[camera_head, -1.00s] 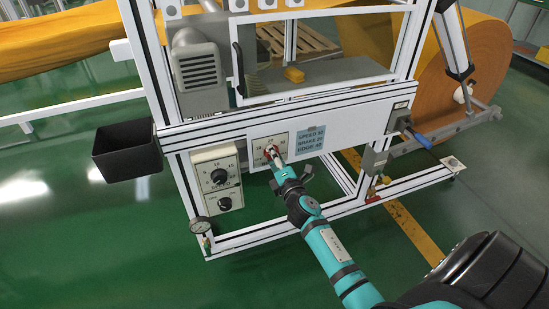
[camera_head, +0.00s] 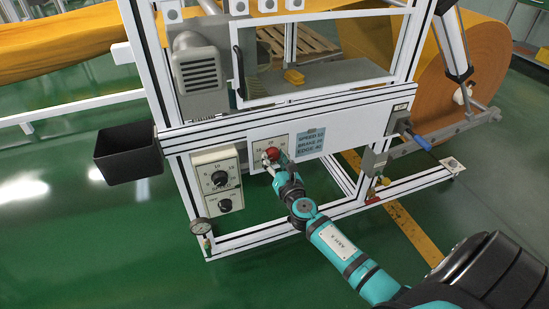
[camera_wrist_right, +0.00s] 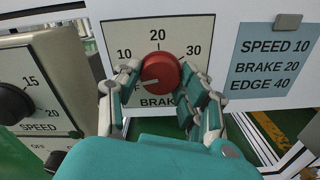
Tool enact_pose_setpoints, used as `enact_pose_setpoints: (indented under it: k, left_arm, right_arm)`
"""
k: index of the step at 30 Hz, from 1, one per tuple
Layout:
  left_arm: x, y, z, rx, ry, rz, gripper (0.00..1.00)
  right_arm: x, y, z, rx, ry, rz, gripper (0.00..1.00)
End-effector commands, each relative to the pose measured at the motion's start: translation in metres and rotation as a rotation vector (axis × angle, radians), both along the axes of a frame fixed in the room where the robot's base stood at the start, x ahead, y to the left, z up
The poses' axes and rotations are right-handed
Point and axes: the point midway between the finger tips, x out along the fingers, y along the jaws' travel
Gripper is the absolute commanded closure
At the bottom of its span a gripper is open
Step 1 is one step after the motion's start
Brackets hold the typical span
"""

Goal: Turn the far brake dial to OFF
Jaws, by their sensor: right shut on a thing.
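The red brake dial (camera_head: 272,152) sits on a pale plate marked BRAKE on the front of the white machine frame. In the right wrist view the dial (camera_wrist_right: 161,67) has a white pointer line aimed to the lower left, at a label mostly hidden behind a finger; only an F shows. The plate also reads 10, 20 and 30. My right gripper (camera_wrist_right: 160,79) is shut on the dial, with fingers on its left and right sides. The right gripper also shows in the head view (camera_head: 271,159). My left gripper is not in view.
A speed dial (camera_head: 219,178) is on a box left of the brake plate. A blue note (camera_head: 310,141) right of it reads SPEED 10, BRAKE 20, EDGE 40. A black bin (camera_head: 127,152) hangs at left, and a blue-handled lever (camera_head: 420,141) sticks out at right.

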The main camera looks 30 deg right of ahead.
Motion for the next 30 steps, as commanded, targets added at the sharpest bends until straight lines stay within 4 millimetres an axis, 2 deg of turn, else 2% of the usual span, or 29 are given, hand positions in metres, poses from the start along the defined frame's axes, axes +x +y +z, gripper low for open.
enact_pose_setpoints:
  k: [3, 13, 30]
  left_arm:
    - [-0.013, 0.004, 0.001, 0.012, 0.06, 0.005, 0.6]
    - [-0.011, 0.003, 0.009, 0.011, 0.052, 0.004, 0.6]
    - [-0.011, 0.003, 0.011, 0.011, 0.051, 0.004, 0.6]
  right_arm:
    - [0.0, 0.0, 0.0, -0.095, 0.025, 0.002, 0.92]
    - [0.0, 0.001, -0.001, -0.282, 0.07, 0.002, 0.92]
    - [0.0, 0.0, -0.002, -0.352, 0.088, 0.001, 0.92]
